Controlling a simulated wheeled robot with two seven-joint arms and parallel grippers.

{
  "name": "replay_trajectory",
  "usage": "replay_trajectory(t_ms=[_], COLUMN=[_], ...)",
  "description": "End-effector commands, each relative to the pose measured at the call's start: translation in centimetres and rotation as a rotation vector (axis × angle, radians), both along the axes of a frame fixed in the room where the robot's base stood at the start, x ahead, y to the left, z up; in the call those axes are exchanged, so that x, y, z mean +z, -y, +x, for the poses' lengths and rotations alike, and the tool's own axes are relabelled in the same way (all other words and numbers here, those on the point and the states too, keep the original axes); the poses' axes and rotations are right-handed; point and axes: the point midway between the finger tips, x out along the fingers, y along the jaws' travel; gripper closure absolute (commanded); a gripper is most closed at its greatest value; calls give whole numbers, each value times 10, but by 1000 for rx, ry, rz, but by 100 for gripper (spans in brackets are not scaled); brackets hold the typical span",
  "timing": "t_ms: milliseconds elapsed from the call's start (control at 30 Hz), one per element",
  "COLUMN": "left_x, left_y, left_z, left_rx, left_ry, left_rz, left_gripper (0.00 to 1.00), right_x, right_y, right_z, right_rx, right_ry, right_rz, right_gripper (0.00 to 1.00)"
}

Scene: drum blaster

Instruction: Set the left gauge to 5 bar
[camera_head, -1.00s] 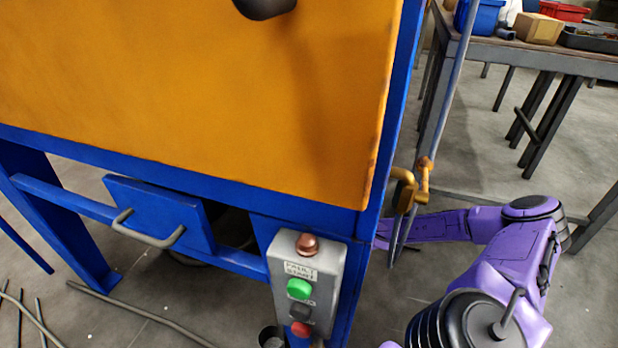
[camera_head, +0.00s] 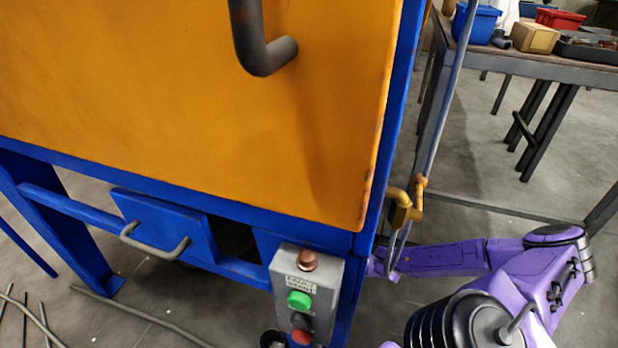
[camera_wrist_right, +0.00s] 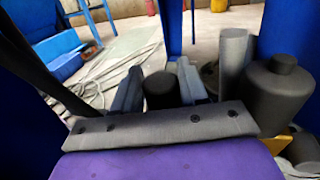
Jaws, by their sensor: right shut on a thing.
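No gauge face is visible in either view. In the right wrist view my right gripper (camera_wrist_right: 160,86) has its two grey fingers on either side of a dark cylindrical knob (camera_wrist_right: 160,92), shut on it. In the head view my purple right arm reaches from the lower right to behind the right edge of the blue-framed orange blaster cabinet (camera_head: 200,110). The cabinet hides the gripper there. My left gripper is in neither view.
A brass valve (camera_head: 400,207) and thin pipe run along the cabinet's right edge, close to my right forearm. A control box (camera_head: 303,290) with buttons is on the front. In the wrist view a large dark canister (camera_wrist_right: 281,98) stands right of the fingers. A workbench (camera_head: 540,62) stands behind.

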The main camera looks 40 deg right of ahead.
Motion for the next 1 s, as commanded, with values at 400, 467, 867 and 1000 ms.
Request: replay_trajectory(t_ms=[400,467,867,1000], left_x=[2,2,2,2], left_y=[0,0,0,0], left_z=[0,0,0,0], left_rx=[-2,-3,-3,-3], left_ry=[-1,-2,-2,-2], left_rz=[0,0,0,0], left_gripper=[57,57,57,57], right_x=[1,1,0,0], right_y=[0,0,0,-1], right_z=[0,0,0,0], right_rx=[-292,-318,-393,-394], right_ry=[1,2,0,1], right_rz=[6,5,1,0], right_gripper=[88,88,88,88])
